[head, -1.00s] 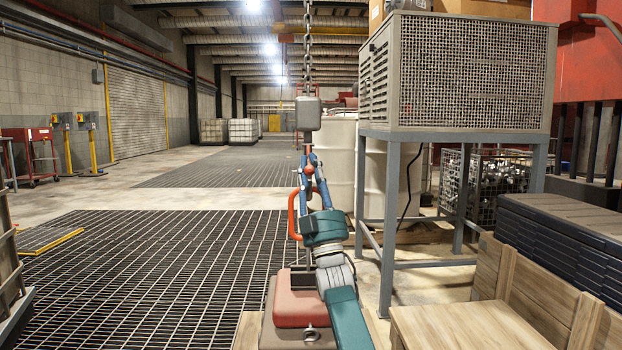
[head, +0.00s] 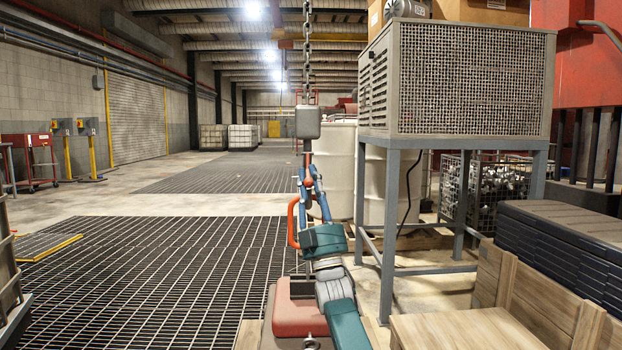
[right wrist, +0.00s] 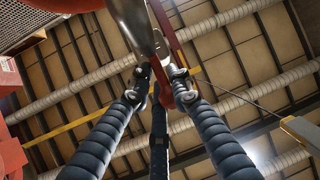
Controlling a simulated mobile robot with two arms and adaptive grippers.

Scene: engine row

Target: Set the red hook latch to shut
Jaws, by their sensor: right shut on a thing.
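An orange-red hook (head: 292,222) hangs beneath a grey block on a chain, to the left of my right gripper. My right gripper (head: 306,172) reaches up from below, with its blue fingers close together at the top, just under the block. In the right wrist view, the fingertips (right wrist: 160,72) close around a narrow red piece, the red hook latch (right wrist: 184,96), beside a smooth grey part. The fingertips hide part of the latch, and I cannot tell its exact angle. My left gripper is not in view.
The grey hoist block (head: 307,123) hangs on a chain (head: 308,50). A grey mesh-sided unit on a stand (head: 455,80) is close on the right, with pale drums (head: 335,170) behind. A wooden crate (head: 455,330) is at lower right. Floor grating (head: 150,270) lies open on the left.

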